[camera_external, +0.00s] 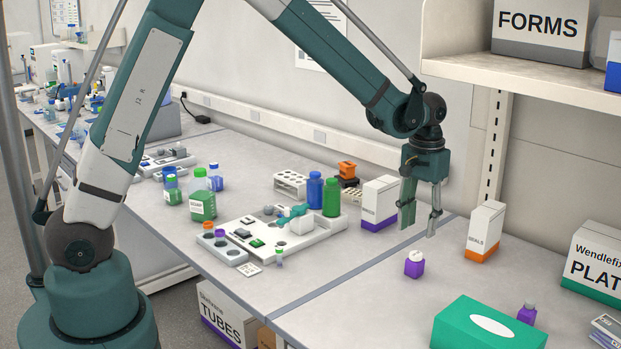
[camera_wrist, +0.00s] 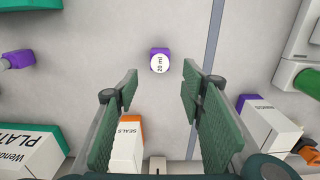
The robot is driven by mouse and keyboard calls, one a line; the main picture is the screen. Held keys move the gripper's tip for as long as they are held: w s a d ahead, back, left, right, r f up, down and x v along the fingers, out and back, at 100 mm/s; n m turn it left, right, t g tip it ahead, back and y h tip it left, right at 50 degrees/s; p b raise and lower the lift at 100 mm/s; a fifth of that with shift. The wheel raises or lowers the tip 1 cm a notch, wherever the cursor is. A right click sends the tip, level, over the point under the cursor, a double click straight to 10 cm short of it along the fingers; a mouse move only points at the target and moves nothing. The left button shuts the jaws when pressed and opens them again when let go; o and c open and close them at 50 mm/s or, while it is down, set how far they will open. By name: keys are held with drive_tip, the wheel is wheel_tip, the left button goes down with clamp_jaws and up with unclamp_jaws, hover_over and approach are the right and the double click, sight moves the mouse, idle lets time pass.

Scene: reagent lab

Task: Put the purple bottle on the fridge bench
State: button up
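A small purple bottle with a white cap (camera_external: 414,268) stands upright on the bench, right of the seam. In the wrist view the same bottle (camera_wrist: 160,60) shows from above, its cap marked "20 ml". My gripper (camera_external: 418,220) is open and empty, pointing down above and behind the white-capped bottle. Its fingers (camera_wrist: 160,88) are spread wide, apart from the bottle. I cannot tell which surface is the fridge bench.
A green tissue box (camera_external: 455,325) is at the front. A SEALS box (camera_external: 485,232) and a white-purple box (camera_external: 379,205) stand near my gripper. The PLATES box (camera_external: 595,262) is at the right.

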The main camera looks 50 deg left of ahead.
drive_tip(key=s+a+r+t, duration=0.3)
drive_tip(key=s+a+r, duration=1.1)
drive_tip(key=s+r, duration=0.3)
drive_tip(key=s+a+r+t, duration=0.1)
drive_tip(key=s+a, duration=0.3)
drive_tip(key=s, duration=0.5)
drive_tip(key=s+a+r+t, duration=0.1)
drive_tip(key=s+a+t, duration=0.2)
drive_tip(key=s, duration=0.7)
drive_tip(key=shift+a+r, duration=0.15)
drive_tip(key=shift+a, duration=0.85)
